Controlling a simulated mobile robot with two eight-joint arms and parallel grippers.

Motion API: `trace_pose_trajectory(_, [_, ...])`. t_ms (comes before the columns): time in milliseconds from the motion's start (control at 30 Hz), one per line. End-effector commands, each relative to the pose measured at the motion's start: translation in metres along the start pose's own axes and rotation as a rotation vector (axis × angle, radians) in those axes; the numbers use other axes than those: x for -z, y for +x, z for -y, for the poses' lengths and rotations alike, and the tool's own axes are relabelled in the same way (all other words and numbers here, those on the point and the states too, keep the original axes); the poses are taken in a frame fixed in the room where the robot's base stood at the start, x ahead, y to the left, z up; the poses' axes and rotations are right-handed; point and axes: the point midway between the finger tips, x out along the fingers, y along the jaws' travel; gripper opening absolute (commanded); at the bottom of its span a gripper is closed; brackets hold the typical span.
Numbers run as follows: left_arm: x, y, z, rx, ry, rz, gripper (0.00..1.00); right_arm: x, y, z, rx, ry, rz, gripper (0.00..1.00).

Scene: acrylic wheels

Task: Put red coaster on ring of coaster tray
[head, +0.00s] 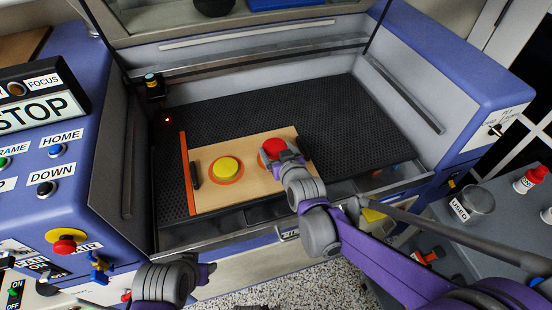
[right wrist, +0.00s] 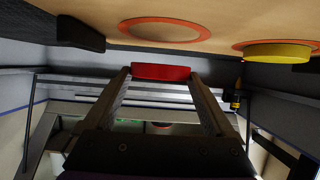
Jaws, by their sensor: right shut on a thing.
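The red coaster (head: 274,147) is held between the fingertips of my right gripper (head: 283,158), over the right part of the wooden coaster tray (head: 236,197). In the right wrist view the red coaster (right wrist: 160,72) sits between the two fingers, with a gap to the tray board (right wrist: 225,10). A bare orange-red ring (right wrist: 172,29) shows on the board there. In the head view the gripper and coaster hide most of that ring. A yellow coaster (head: 228,167) lies on the left ring (head: 213,178).
The tray lies on the black perforated bed (head: 345,110) of a blue machine with raised side walls. An orange strip (head: 187,175) runs along the tray's left edge. A dark handle (head: 195,176) is at that end. A small device (head: 153,87) stands at the bed's back left.

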Motion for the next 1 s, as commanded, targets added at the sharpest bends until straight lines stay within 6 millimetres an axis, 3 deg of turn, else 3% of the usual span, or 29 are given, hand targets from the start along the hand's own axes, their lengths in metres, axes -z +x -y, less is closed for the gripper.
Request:
trace_pose_trajectory(233, [-0.005, 0.012, 0.000, 0.000, 0.000, 0.005, 0.50, -0.031, 0.013, 0.000, 0.000, 0.001, 0.000, 0.32])
trace_pose_trajectory(600, [-0.005, 0.015, 0.000, 0.000, 0.000, 0.005, 0.50, -0.035, 0.015, 0.000, 0.000, 0.000, 0.000, 0.32])
trace_pose_trajectory(633, [-0.005, 0.015, 0.000, 0.000, 0.000, 0.006, 0.50, -0.035, 0.015, 0.000, 0.000, 0.000, 0.000, 0.91])
trace_pose_trajectory(700, [-0.005, 0.014, 0.000, 0.000, 0.000, 0.005, 0.50, -0.034, 0.014, 0.000, 0.000, 0.000, 0.000, 1.00])
trace_pose_trajectory(1000, [-0.004, 0.010, 0.000, 0.000, 0.000, 0.004, 0.50, -0.029, 0.012, 0.000, 0.000, 0.000, 0.000, 1.00])
